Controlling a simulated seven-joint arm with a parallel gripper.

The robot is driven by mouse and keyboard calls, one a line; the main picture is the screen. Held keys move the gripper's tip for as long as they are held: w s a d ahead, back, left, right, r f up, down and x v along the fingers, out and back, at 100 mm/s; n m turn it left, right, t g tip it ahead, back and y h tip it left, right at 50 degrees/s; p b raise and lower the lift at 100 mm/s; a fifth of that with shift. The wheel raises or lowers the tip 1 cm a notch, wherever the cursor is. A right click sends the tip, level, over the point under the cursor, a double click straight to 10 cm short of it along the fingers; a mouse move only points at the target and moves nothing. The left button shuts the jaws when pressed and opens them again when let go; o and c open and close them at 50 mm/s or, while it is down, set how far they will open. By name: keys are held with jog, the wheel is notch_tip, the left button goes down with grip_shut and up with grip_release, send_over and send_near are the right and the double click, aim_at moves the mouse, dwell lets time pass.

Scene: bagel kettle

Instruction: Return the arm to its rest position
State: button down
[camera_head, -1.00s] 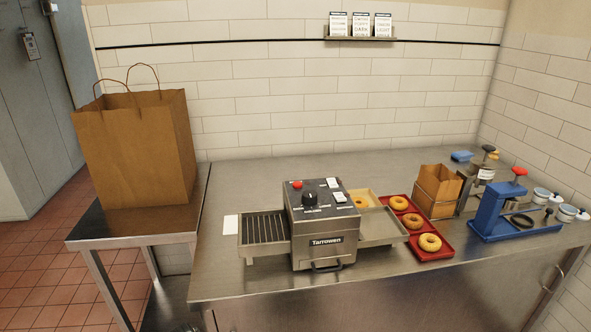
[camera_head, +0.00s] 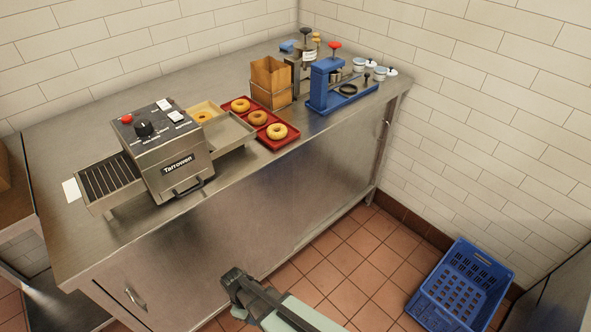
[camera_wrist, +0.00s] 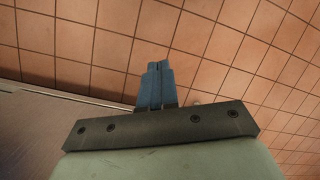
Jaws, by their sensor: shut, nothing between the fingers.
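My gripper (camera_head: 236,283) hangs in front of the steel counter, low and away from the worktop, above the red tile floor. In the wrist view its two blue-grey fingers (camera_wrist: 156,84) are together with nothing between them. The wrist view shows floor tiles beyond the fingertips and a strip of the counter's side at the left. My arm reaches in from the bottom edge of the head view. Nothing touches the gripper in either view.
The steel counter (camera_head: 235,205) carries the Tarrowen toaster (camera_head: 165,158), a red tray (camera_head: 294,132) with bagels, a paper bag (camera_head: 270,78) in a holder and a blue press (camera_head: 325,88). A blue crate (camera_head: 462,284) stands on the floor at right. Floor between is clear.

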jog(key=d+f+m+g, duration=0.15)
jog(key=d+m, duration=0.25)
jog(key=d, duration=0.7)
jog(key=s+d+m+g+y, duration=0.1)
jog(key=s+d+m, duration=0.4)
jog(key=d, duration=0.6)
jog(key=s+d+f+m+g+y, duration=0.1)
jog(key=s+d+m, duration=0.4)
jog(key=d, duration=0.6)
jog(key=shift+s+d+f+g, duration=0.2)
jog(key=shift+f+g, duration=0.1)
jog(key=shift+g, duration=0.15)
